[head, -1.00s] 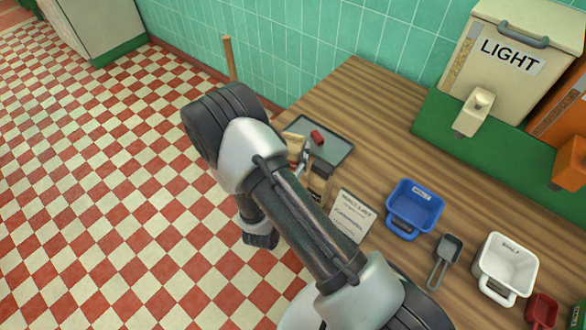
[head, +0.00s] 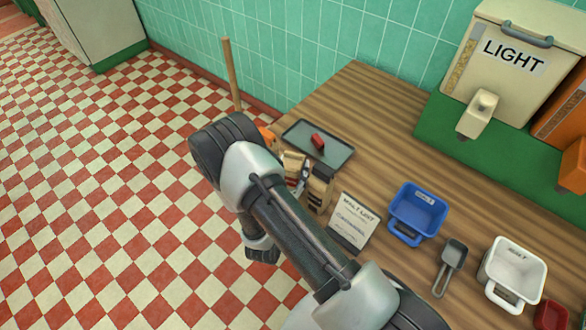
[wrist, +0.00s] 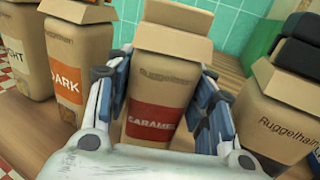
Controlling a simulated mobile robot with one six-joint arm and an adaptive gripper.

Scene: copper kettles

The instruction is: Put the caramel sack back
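The caramel sack (wrist: 158,92) is a tan paper sack with a red label and open top flaps, upright in the middle of the wrist view. My gripper (wrist: 162,105) has one blue-grey finger at each side of it, close against its sides, and looks shut on it. The sack's foot is hidden behind my gripper's body. In the head view my gripper (head: 304,178) is small and partly covered by my arm, among tan sacks at the counter's left edge.
A dark sack (wrist: 73,60) with an orange label and a light sack (wrist: 14,55) stand at left; another tan sack (wrist: 283,115) is close at right. The head view shows a grey tray (head: 335,152), a malt list sign (head: 352,222), and a blue bin (head: 417,210) on the counter.

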